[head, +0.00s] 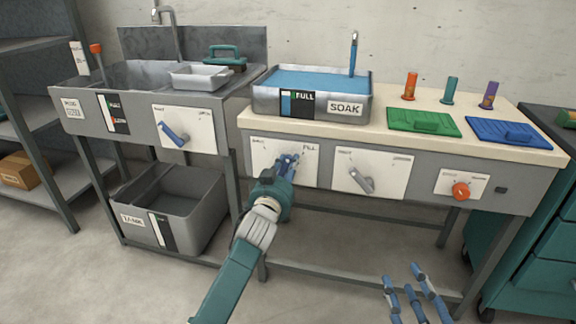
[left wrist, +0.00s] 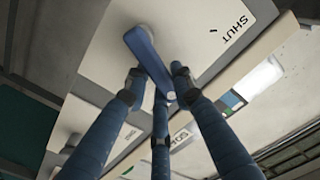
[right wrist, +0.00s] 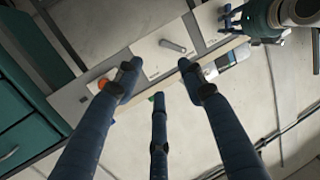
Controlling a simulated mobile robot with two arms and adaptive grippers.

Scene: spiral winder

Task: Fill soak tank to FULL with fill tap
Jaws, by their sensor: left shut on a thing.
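The soak tank (head: 345,107) is a grey metal tray labelled SOAK on the cream worktop, with blue water (head: 310,81) close to its rim. Its front gauge (head: 287,104) carries a FULL mark; the exact level on it is too small to read. The fill tap is a blue lever (head: 290,160) on a white plate marked FILL (head: 310,148). My left gripper (head: 283,170) is shut on this lever; in the left wrist view the lever (left wrist: 145,52) lies between the fingers, near the word SHUT. My right gripper (head: 412,285) is open and empty, low in front of the bench.
A grey-handled tap plate (head: 398,173) and an orange knob (head: 461,190) sit to the right on the bench front. A sink (head: 135,78) with a blue lever (head: 173,135) stands left, above a grey bin (head: 185,190). Green and blue mats (head: 505,130) lie on the worktop.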

